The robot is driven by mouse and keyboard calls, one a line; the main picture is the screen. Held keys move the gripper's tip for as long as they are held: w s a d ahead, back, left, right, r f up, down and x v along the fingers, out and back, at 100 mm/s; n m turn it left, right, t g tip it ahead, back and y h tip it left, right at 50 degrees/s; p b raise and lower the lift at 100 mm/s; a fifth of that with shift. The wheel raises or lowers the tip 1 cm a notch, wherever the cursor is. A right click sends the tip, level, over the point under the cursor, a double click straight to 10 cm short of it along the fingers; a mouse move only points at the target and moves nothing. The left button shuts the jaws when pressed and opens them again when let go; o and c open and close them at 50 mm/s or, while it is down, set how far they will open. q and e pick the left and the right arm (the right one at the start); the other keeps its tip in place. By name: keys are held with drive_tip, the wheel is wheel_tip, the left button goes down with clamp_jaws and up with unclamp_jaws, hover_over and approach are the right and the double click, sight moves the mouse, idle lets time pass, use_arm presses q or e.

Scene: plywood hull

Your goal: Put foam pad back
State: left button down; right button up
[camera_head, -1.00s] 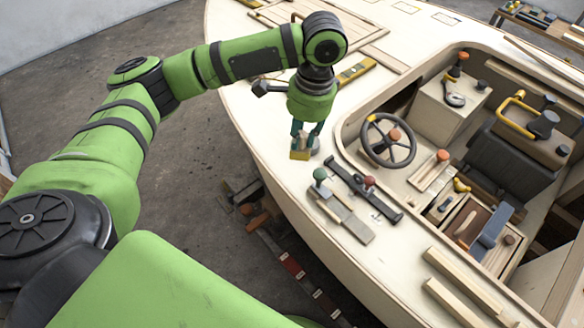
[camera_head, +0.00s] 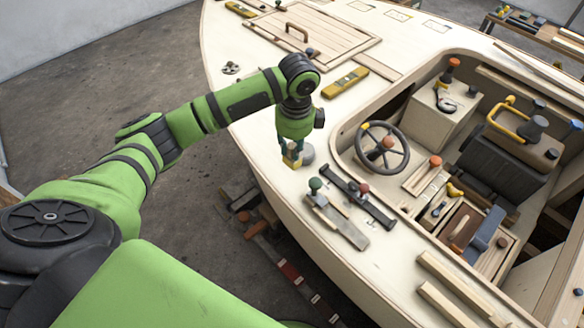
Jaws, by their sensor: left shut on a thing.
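My left gripper (camera_head: 291,149) is over the pale deck near the hull's left edge, fingers pointing down. It is shut on a small yellow block (camera_head: 291,161), which looks like the foam pad. The pad is at or just above the deck; I cannot tell if it touches. A round grey disc (camera_head: 307,155) is right beside it, partly hidden behind the fingers. My right gripper is not in view.
The steering wheel (camera_head: 384,147) and cockpit are to the right. A yellow level (camera_head: 345,82) and a hatch with a handle (camera_head: 305,37) are farther back.

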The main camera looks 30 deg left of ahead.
sight(292, 166)
use_arm(q)
wheel_tip(292, 166, down, 8)
drive_tip(key=shift+r+p, duration=0.1)
drive_tip(key=shift+p, duration=0.35)
drive_tip(key=c, duration=1.1)
unclamp_jaws()
drive_tip(key=shift+o, duration=0.2)
drive_tip(key=r, duration=0.4)
drive_tip(key=r+b, duration=0.1)
drive_tip(key=r, duration=0.7)
drive_tip(key=shift+s+d, duration=0.1)
drive_tip(key=shift+d, duration=0.3)
